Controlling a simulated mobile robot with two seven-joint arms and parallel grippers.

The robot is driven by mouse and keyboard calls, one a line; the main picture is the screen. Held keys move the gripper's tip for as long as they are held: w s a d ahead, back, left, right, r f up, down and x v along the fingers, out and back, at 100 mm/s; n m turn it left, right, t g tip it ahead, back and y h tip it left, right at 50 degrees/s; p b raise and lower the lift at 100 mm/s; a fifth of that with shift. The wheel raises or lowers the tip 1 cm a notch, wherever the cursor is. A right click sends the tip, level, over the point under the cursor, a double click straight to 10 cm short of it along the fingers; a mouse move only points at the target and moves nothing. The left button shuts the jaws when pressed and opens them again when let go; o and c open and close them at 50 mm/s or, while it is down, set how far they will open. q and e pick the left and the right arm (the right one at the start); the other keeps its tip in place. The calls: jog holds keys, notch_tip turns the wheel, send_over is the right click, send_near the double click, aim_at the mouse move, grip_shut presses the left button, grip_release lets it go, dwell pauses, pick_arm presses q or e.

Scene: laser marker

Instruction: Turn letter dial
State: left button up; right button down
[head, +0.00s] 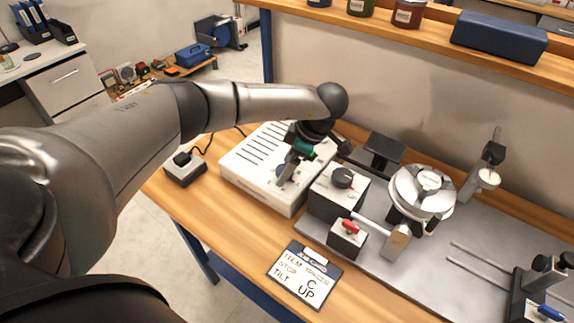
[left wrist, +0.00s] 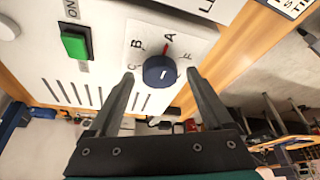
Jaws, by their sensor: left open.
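The letter dial (left wrist: 159,72) is a round blue knob on a white panel in the left wrist view. Letters A, B, C and F show around it, others are hidden. A red mark lies between the knob and the A. My left gripper (left wrist: 160,78) is open, with one fingertip on each side of the dial; I cannot tell whether they touch it. In the head view the left gripper (head: 287,172) points down over the white control box (head: 250,165) and partly covers the dial. My right gripper is not in view.
A green button (left wrist: 75,43) is on the same panel. A card (head: 305,274) reads ITEM SPACER, STOP C, TILT UP. A grey box with a black knob (head: 342,178), a red-handled switch (head: 349,226) and a round chuck (head: 422,190) stand to the right. A small box (head: 185,171) sits left.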

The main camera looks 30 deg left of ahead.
pick_arm(q)
jog(key=shift+c, duration=0.2)
grip_shut()
dwell(0.5)
